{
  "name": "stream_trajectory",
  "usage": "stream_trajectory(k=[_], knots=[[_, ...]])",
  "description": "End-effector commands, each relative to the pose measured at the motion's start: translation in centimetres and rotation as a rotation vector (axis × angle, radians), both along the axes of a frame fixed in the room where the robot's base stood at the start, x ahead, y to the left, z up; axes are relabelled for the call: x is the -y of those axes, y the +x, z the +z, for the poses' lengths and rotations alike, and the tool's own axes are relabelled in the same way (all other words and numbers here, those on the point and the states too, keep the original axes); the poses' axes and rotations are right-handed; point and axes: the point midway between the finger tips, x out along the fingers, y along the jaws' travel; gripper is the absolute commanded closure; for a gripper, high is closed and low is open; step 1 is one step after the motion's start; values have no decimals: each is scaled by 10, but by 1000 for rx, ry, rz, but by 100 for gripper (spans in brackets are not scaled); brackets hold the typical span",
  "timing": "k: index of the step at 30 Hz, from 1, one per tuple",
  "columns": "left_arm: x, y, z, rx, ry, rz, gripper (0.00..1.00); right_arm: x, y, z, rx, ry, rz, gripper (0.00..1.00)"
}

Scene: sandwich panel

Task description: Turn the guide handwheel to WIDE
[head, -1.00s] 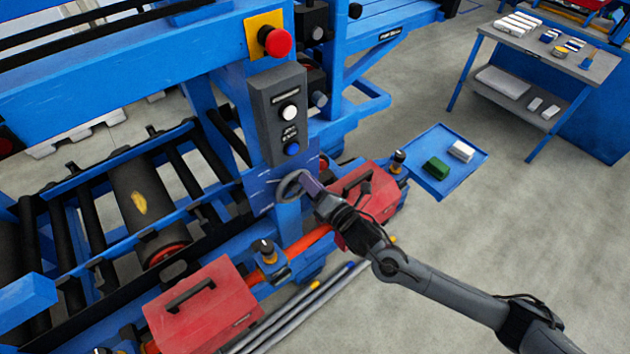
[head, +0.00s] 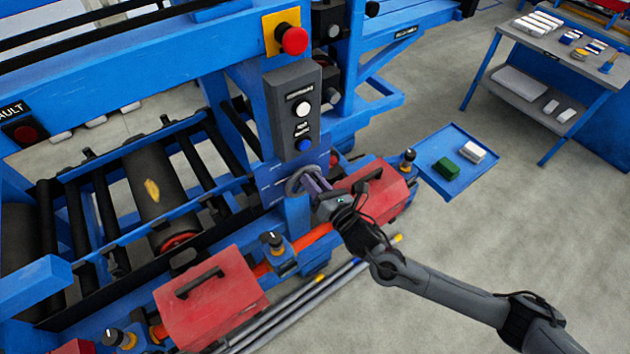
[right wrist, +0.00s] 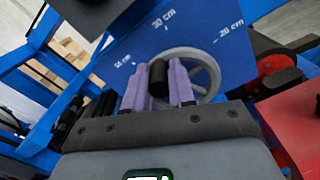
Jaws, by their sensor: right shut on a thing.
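The grey guide handwheel (head: 293,183) sits on a blue plate on the machine's post, below the dark button box. In the right wrist view the spoked handwheel (right wrist: 214,66) stands before the blue plate, with white marks reading 30 cm and 20 cm and another hard to read. My right gripper (head: 315,184) is at the wheel's right side. In the right wrist view its purple fingers (right wrist: 158,68) are shut on the wheel's black crank knob (right wrist: 158,80). No WIDE label is readable. My left gripper is not in view.
The button box (head: 293,112) hangs just above the wheel, with a red emergency button (head: 294,41) higher up. Red covers (head: 211,298) lie below, left and right. A blue tray (head: 460,178) and a side table (head: 545,60) stand right, with open floor around.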

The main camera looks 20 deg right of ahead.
Motion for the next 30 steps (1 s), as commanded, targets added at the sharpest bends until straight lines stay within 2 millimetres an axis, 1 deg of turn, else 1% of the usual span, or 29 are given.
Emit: stream_trajectory(k=[7,8,12,23,26,30], knots=[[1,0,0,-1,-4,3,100,-1,0,1,1,1,3,100],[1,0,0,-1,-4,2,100,-1,0,1,1,1,3,73],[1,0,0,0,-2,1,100,-1,0,1,1,1,3,51],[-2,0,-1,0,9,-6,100,1,-3,-1,-1,1,1,50],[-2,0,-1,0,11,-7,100,2,-10,-2,-2,0,1,50],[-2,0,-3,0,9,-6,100,8,-29,-2,-3,1,1,50]])
